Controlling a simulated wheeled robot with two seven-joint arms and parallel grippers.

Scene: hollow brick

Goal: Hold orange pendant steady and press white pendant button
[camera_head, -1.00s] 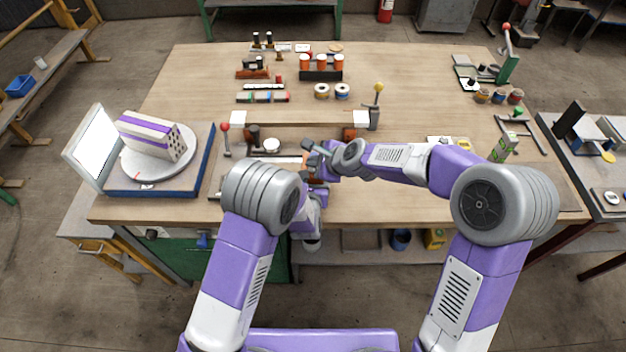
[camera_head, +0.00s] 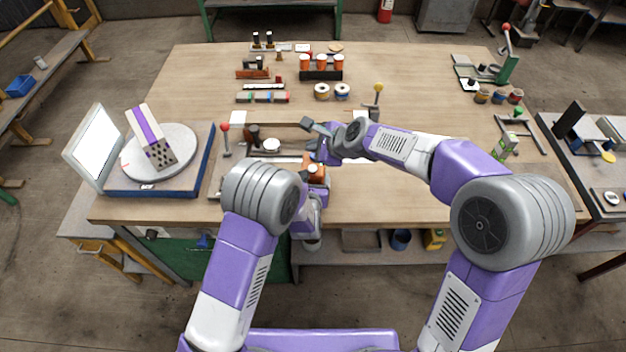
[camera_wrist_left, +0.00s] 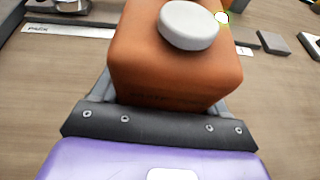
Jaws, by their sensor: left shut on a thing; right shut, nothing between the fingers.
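The orange pendant (camera_wrist_left: 175,65) fills the top middle of the left wrist view, with its round white button (camera_wrist_left: 188,25) on the upper face. In the head view the orange pendant (camera_head: 315,171) shows at the front of the table, partly covered by my arms. My left gripper (camera_wrist_left: 172,92) is shut on the pendant, a finger at each side; in the head view it is mostly hidden. My right gripper (camera_head: 309,128) is shut and empty, above and behind the pendant, apart from the button as far as I can tell.
A hollow brick (camera_head: 152,138) with a purple stripe lies on a round turntable (camera_head: 185,140) at the left, beside a tilted white panel (camera_head: 95,145). A red-knobbed lever (camera_head: 225,138) and a yellow-knobbed lever (camera_head: 377,100) stand nearby.

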